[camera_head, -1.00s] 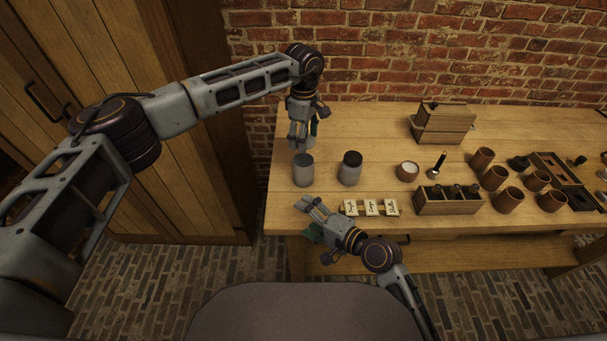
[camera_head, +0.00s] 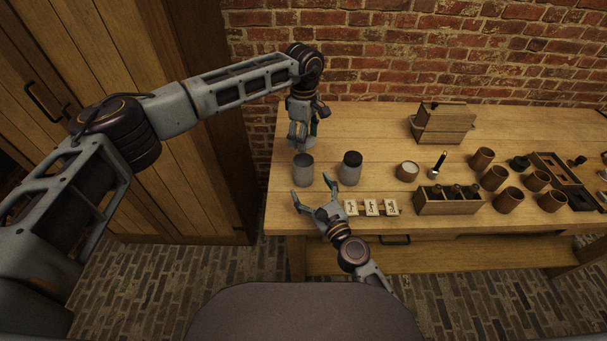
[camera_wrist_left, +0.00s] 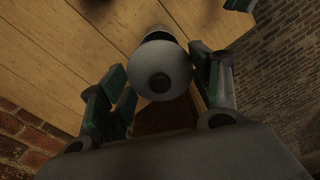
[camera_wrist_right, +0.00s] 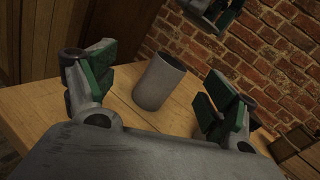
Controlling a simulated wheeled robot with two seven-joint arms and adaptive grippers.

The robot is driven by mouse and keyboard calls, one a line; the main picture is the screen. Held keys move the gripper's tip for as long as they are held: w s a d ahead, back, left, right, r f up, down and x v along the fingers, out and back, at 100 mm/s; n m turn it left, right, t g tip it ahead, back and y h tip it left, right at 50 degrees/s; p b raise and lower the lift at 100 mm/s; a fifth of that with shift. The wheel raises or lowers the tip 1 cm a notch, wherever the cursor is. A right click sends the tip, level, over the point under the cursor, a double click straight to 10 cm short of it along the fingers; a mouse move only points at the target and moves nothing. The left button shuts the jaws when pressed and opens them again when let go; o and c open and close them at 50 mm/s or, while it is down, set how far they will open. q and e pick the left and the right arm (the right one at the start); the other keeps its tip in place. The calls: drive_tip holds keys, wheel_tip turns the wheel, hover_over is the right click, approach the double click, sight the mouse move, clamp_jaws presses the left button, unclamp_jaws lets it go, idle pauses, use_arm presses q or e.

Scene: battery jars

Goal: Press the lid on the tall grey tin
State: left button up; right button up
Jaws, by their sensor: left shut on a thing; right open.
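A grey tin (camera_head: 303,172) with a dark grey top stands upright at the table's left. A similar tin (camera_head: 351,170) with a darker top stands to its right. My left gripper (camera_head: 299,140) is just behind the left tin. In the left wrist view it is shut on a round grey lid (camera_wrist_left: 150,58) with a dark knob. The lid is hidden in the head view. My right gripper (camera_head: 312,190) is open and empty, in front of the tins. In the right wrist view a tin (camera_wrist_right: 160,84) shows beyond and between its spread fingers, apart from them.
Several white cards (camera_head: 371,208) lie at the front edge. To the right are a small pot (camera_head: 407,172), a wooden box of bottles (camera_head: 447,208) and several brown cups (camera_head: 493,178). A wooden box (camera_head: 442,123) stands at the back. The table's back middle is clear.

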sight(301, 158)
drive_tip(key=shift+w+d+f+m+h, duration=0.25)
drive_tip(key=shift+f+m+h, duration=0.1)
drive_tip(key=shift+m, duration=0.35)
drive_tip(key=shift+w+d+f+m+h, duration=0.2)
drive_tip(key=shift+f+m+h, duration=0.15)
drive_tip(key=shift+m, duration=0.35)
drive_tip(key=shift+w+d+f+m+h, duration=0.2)
drive_tip(key=shift+w+f+m+h, duration=0.15)
drive_tip(key=shift+m, duration=0.35)
drive_tip(key=shift+x, duration=5.9)
drive_tip(key=shift+r, duration=0.25)
drive_tip(key=c, duration=1.5)
use_arm(q)
drive_tip(key=shift+f, duration=2.45)
use_arm(e)
drive_tip(key=shift+c, duration=0.2)
use_arm(q)
drive_tip(key=shift+f, duration=0.1)
drive_tip(key=shift+f, duration=0.8)
